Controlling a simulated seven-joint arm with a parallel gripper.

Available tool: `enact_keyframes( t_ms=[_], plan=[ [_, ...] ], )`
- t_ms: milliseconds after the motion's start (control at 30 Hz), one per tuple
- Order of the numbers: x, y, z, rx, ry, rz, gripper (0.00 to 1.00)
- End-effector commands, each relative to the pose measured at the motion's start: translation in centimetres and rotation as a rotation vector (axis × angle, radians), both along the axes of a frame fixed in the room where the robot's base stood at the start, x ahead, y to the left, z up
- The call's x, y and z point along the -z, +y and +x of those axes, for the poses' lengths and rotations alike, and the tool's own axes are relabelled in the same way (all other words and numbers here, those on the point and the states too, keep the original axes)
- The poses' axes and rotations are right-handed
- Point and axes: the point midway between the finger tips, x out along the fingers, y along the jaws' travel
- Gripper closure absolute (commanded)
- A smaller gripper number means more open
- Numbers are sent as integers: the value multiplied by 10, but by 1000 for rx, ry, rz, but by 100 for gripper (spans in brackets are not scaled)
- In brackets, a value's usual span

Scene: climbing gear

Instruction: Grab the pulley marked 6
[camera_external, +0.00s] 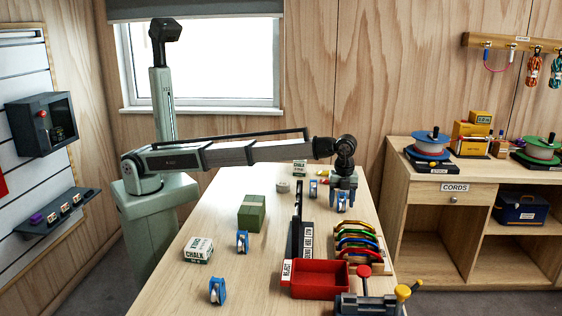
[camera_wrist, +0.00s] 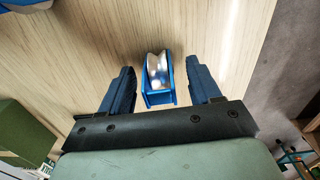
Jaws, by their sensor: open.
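Several blue pulleys with pale metal wheels stand on the table. One pulley (camera_external: 342,201) is right under my gripper (camera_external: 344,188) at the table's right side. In the wrist view this pulley (camera_wrist: 157,80) sits between the two fingers of my gripper (camera_wrist: 160,72), which is open, with a gap on each side. Other pulleys stand at the front left (camera_external: 217,291), near the green box (camera_external: 242,242), and left of my gripper (camera_external: 313,189). No number 6 is readable on any pulley, so I cannot tell which one it marks.
A green box (camera_external: 252,212) and a chalk box (camera_external: 198,250) lie on the left. The table's middle is mostly clear.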

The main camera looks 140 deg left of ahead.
Motion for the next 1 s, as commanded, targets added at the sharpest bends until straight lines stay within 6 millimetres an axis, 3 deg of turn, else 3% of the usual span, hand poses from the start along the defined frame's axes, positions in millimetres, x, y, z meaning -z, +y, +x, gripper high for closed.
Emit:
enact_keyframes(
  t_ms=[267,900,1000],
  plan=[
    [3,0,0,0,-1,1,39],
    [3,0,0,-1,-1,1,100],
    [3,0,0,-1,-1,1,100]
  ],
)
